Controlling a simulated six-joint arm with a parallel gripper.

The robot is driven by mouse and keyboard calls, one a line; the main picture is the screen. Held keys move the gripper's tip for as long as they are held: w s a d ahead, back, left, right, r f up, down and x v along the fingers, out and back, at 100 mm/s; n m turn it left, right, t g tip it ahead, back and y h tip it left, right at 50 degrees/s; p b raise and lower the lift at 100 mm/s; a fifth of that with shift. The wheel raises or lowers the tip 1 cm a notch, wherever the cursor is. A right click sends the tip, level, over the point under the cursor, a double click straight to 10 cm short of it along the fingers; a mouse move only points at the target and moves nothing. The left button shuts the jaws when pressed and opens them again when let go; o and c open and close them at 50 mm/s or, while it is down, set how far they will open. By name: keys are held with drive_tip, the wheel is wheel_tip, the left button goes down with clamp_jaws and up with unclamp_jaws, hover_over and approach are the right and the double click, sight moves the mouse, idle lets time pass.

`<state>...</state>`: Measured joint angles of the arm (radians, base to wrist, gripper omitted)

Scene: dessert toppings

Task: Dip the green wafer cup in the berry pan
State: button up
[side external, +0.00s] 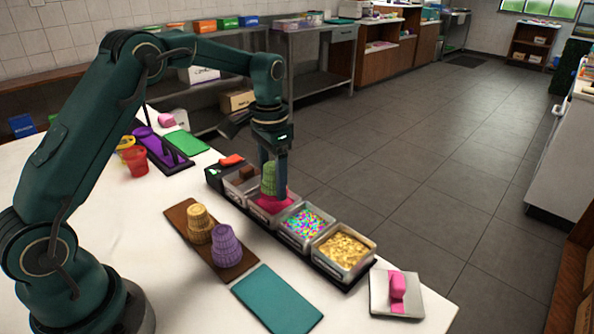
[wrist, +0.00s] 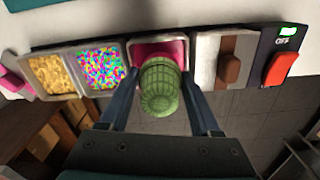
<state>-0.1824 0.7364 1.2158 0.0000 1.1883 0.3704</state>
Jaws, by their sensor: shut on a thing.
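The green wafer cup (side external: 269,179) is held in my gripper (side external: 276,190), directly over the berry pan. In the wrist view the green cup (wrist: 160,92) sits between the two fingers of my gripper (wrist: 160,100), which is shut on it. The berry pan (side external: 287,203) holds a smooth pink-red filling; it also shows in the wrist view (wrist: 141,50), partly hidden behind the cup. The cup's lower end is at or just above the pink filling; I cannot tell whether it touches.
A brown board (side external: 222,258) bears tan and purple wafer cups.

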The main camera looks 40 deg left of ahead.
sight(272, 166)
idle(0.5)
drive_tip(key=shift+r, duration=2.25)
